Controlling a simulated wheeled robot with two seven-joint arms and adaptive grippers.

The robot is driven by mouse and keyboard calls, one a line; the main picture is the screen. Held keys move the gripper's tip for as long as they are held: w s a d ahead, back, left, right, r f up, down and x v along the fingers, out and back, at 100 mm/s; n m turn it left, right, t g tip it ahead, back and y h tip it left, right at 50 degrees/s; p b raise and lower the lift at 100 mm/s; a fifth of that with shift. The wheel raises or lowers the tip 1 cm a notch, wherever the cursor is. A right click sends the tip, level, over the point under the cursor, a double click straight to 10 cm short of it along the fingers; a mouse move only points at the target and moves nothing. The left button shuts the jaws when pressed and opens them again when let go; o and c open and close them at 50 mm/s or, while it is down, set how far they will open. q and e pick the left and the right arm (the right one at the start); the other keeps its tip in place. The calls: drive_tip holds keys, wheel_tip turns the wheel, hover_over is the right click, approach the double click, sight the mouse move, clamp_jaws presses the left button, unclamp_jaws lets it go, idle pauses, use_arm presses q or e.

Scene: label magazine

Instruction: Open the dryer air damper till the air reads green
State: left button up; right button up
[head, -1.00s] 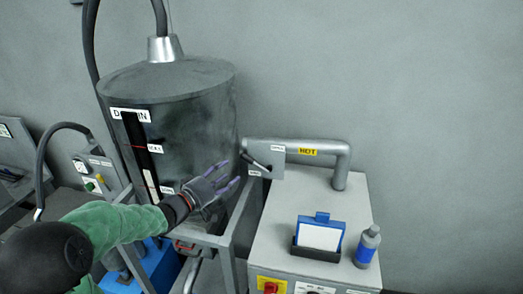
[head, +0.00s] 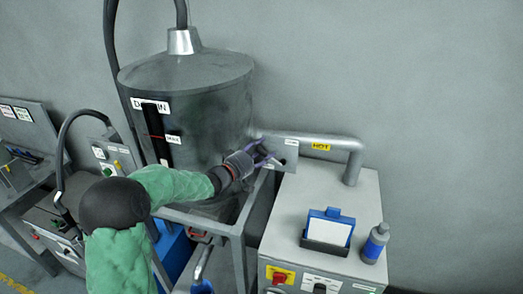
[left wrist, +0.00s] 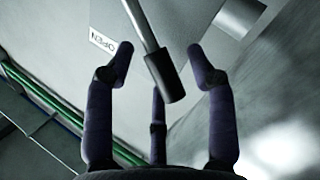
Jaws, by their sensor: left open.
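The dryer hopper (head: 215,95) is a grey metal drum. The air pipe (head: 332,143), with a yellow HOT label, runs from it to the white cabinet. The damper plate (head: 290,150) sits on the pipe beside the drum. My left gripper (head: 266,157) is open at the plate and partly covers the lever. In the left wrist view, the damper lever (left wrist: 172,84), a metal rod with a dark grip, reaches between the spread fingers (left wrist: 160,75). I see no clear contact. An OPEN label (left wrist: 102,40) is beside the rod. I cannot make out an air reading. My right gripper is not in view.
The white cabinet top (head: 290,205) holds a blue card holder (head: 328,228) and a grey-and-blue bottle (head: 375,243). A metal frame (head: 240,240) stands below the drum. The wall behind the pipe is bare.

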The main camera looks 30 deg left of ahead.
use_arm(q)
drive_tip(key=shift+w, duration=0.1)
clamp_jaws()
drive_tip(key=shift+d+r+m+g+p, duration=0.4)
drive_tip(key=shift+d+r+m+p, duration=0.2)
drive_tip(key=shift+r+m, duration=0.2)
drive_tip(key=shift+w+d+r+m+g+y, duration=0.1)
drive_tip(key=shift+d+r+m+g+y, duration=0.15)
drive_tip(key=shift+m, duration=0.2)
drive_tip(key=shift+w+d+m+g+y, duration=0.15)
drive_tip(key=shift+d+m+y, duration=0.1)
drive_tip(key=shift+d+m, duration=0.15)
unclamp_jaws()
drive_tip(key=shift+a, duration=0.1)
